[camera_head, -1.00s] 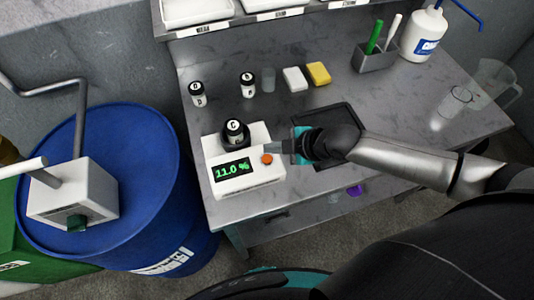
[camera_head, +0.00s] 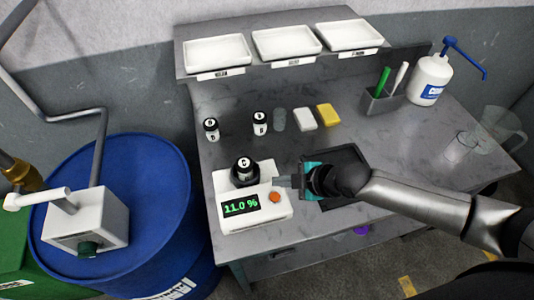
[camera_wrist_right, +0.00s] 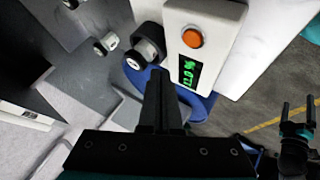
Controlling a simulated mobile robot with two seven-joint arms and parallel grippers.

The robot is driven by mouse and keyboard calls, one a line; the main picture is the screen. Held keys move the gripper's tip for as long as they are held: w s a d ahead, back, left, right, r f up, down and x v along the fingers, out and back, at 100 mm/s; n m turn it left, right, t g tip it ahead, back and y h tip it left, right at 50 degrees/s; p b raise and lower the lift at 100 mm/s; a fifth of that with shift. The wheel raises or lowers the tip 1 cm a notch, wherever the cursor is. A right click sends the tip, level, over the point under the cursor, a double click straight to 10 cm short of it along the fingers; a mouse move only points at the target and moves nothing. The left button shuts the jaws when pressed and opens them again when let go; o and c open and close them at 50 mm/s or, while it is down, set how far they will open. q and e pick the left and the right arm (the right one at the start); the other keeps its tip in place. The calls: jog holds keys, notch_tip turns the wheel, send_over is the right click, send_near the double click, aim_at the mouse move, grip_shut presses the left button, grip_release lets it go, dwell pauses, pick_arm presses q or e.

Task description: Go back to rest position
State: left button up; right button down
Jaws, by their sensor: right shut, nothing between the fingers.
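My right gripper (camera_head: 282,182) reaches in from the right in the head view. It is shut and empty, its tips just right of the white meter's (camera_head: 256,216) orange button; touching cannot be told. In the right wrist view the shut fingers (camera_wrist_right: 160,85) point toward the meter (camera_wrist_right: 220,20). A black-lidded bottle marked C (camera_head: 244,170) stands upright on the meter, whose display reads 11.0 %. My left gripper (camera_wrist_right: 298,112) shows at the right edge of the right wrist view, fingers apart and empty. It is out of the head view.
A dark tray (camera_head: 362,158) lies under the right gripper. Two small bottles, a grey piece, and white and yellow blocks (camera_head: 328,114) stand behind. A blue drum (camera_head: 160,240) is at left. A pen holder, pump bottle (camera_head: 430,80) and clear jug (camera_head: 503,125) stand right.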

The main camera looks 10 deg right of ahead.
jog(key=s+a+r+m, duration=0.3)
jog(key=s+a+m, duration=0.2)
jog(key=s+a, duration=0.2)
jog(key=s+d+r+m+g+h, duration=0.25)
jog(key=s+d+m+h, duration=0.35)
jog(key=s+d+m, duration=0.45)
notch_tip(320, 180, down, 32)
jog(key=s+g+b, duration=0.1)
jog(key=g+b, duration=0.1)
jog(key=b, duration=0.8)
jog(key=s+d+f+b, duration=0.1)
jog(key=s+f+b, duration=0.4)
jog(key=s+f, duration=0.3)
jog(key=s+d+f+g+b, duration=0.1)
jog(key=s+f+b, duration=0.4)
jog(key=f, duration=1.1)
jog(key=s+d, duration=0.1)
jog(key=s, duration=0.2)
jog(key=shift+f, duration=0.3)
